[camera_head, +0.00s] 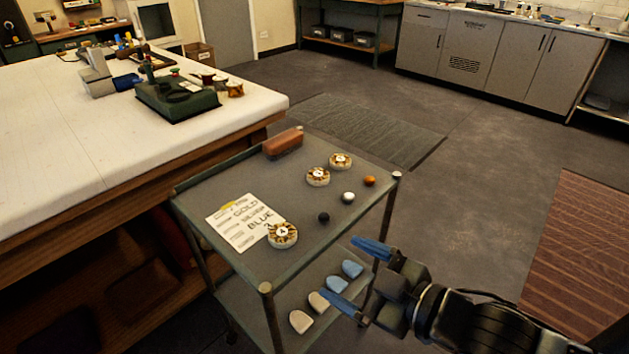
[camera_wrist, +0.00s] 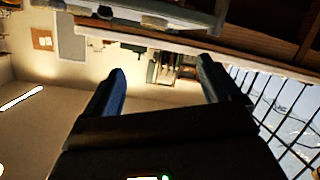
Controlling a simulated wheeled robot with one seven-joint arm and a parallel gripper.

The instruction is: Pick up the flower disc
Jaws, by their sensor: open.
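Three round, pale-rimmed discs with brown and gold patterned tops lie on the cart's top shelf in the head view. The near disc (camera_head: 282,235) overlaps the corner of a written card, the middle disc (camera_head: 318,177) lies farther back, and the far disc (camera_head: 340,161) is just beyond it. The markings are too small to tell which is the flower disc. My gripper (camera_head: 337,267) is open and empty, with blue fingers, off the cart's right side and apart from the discs. The wrist view shows both fingers (camera_wrist: 160,72) spread with nothing between them, and no disc.
The green-grey cart (camera_head: 246,190) also carries a card (camera_head: 238,218), a brown block (camera_head: 283,143), and orange (camera_head: 369,180), white (camera_head: 348,197) and black (camera_head: 323,217) balls. Its lower shelf holds several blue and pale pieces.

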